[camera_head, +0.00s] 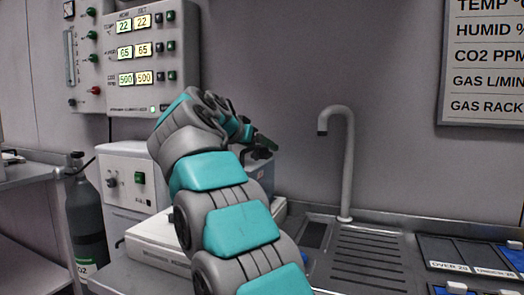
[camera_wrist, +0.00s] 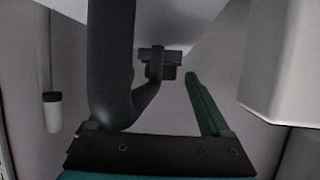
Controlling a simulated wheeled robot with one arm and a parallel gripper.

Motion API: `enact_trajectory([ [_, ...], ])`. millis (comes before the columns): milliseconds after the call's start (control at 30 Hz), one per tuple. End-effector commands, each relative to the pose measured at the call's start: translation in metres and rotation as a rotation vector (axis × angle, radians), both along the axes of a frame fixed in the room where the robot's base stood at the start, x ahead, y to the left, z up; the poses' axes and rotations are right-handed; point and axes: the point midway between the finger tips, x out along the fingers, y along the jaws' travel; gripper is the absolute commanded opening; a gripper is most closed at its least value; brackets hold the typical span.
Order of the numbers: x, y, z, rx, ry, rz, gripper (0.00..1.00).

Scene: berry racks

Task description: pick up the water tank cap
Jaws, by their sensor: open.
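My gripper (camera_head: 262,146) is at the grey box-shaped water tank (camera_head: 262,175) behind my arm in the head view. A small black part, apparently the water tank cap (camera_head: 258,154), shows at the tank's top beside the fingers. In the wrist view a dark blocky shape, apparently the cap (camera_wrist: 158,66), stands against a pale surface, beyond and between a dark curved form on the left and a green finger on the right. The jaws are open, and I see no grip on the cap. My arm hides much of the tank.
A tap (camera_head: 346,160) rises from the drainer (camera_head: 365,265) right of the tank. A control panel (camera_head: 150,60) and a white cabinet (camera_head: 125,190) stand left. A white flat box (camera_head: 158,240) lies under my arm. Dark trays (camera_head: 465,255) lie at right.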

Motion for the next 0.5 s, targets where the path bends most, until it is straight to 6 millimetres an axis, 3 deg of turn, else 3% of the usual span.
enact_trajectory([
  [233,0.0031,-0.0013,-0.0011,-0.002,-0.001,0.001,0.82],
  [500,0.0030,-0.0015,-0.0012,-0.001,-0.001,0.001,0.53],
])
